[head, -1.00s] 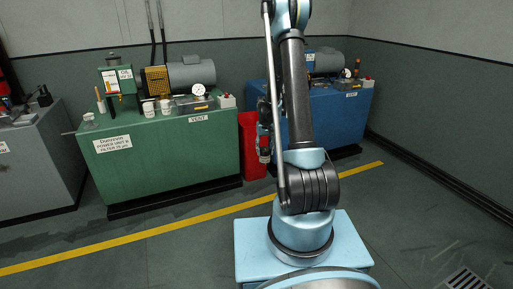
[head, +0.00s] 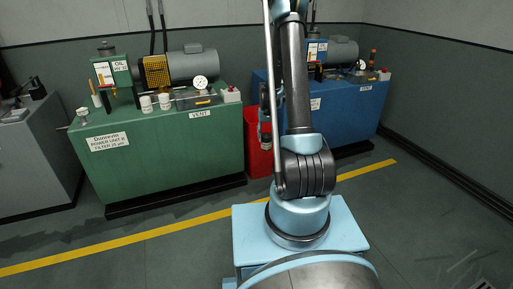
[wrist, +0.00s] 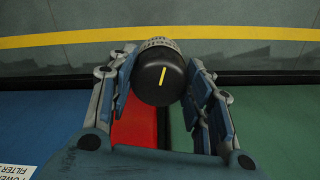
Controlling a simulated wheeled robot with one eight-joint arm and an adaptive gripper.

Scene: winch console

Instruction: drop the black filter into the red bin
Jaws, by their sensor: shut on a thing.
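The black filter (wrist: 158,80) is round, with a yellow mark on its end and a pale band at its far rim. My gripper (wrist: 160,92) is shut on it, one finger on each side, in the wrist view. The red bin (wrist: 137,122) shows below and behind the filter, partly covered by it and by the left finger. In the head view the red bin (head: 256,155) stands on the floor between the green and blue units, its right part hidden by my arm. My gripper (head: 265,132) is near it there, mostly hidden.
The green power unit (head: 170,155) stands left of the bin, with a motor, gauge and white cups on top. The blue unit (head: 350,112) stands to its right. A yellow floor line (head: 150,236) runs in front. A grey cabinet (head: 35,150) is at far left.

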